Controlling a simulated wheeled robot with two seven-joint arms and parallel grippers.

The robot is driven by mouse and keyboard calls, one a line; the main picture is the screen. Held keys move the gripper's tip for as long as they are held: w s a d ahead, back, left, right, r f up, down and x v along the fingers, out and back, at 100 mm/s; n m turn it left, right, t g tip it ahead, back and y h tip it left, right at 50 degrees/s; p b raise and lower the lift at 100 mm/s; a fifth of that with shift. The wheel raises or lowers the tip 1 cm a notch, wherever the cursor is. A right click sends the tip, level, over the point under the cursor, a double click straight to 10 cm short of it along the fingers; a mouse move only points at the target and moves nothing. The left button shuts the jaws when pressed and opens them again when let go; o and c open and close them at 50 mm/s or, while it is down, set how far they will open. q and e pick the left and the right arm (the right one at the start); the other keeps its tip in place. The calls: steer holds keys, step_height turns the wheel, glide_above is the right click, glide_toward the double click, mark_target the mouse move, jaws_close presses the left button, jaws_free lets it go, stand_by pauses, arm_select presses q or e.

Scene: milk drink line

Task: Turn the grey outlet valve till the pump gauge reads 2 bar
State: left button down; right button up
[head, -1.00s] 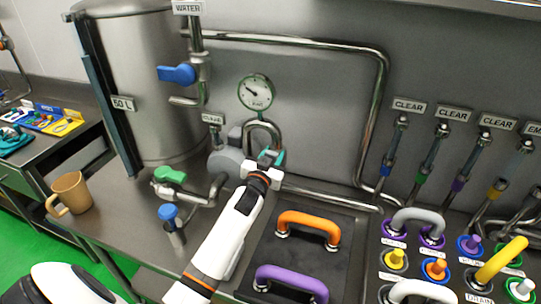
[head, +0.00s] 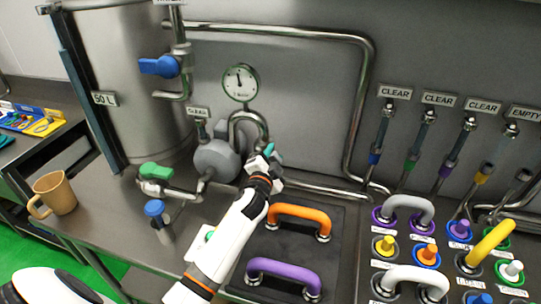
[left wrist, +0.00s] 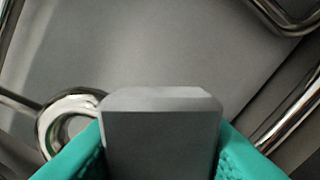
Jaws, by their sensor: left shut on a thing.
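My left gripper (head: 268,156) is at the pipe right of the round grey pump (head: 215,160). In the left wrist view its teal fingers are shut on a grey block (left wrist: 160,135), the grey outlet valve's handle. In the head view the gripper hides most of that valve. My right gripper is not in view.
A blue-handled water valve (head: 160,66) and a green-handled valve (head: 155,171) are left of the pump. Orange (head: 300,213) and purple (head: 283,271) handles stand near my left arm. A tan mug (head: 54,194) stands at the bench's left end.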

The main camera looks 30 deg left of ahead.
arm_select(q)
steer(key=shift+d+f+m, duration=0.15)
steer(key=shift+f+m, duration=0.1)
steer(key=shift+m, duration=0.25)
steer(key=c, duration=1)
jaws_free()
steer(key=shift+o, duration=0.2)
steer(key=b+v, duration=0.2)
steer(key=v, duration=1)
steer(key=shift+f, duration=0.15)
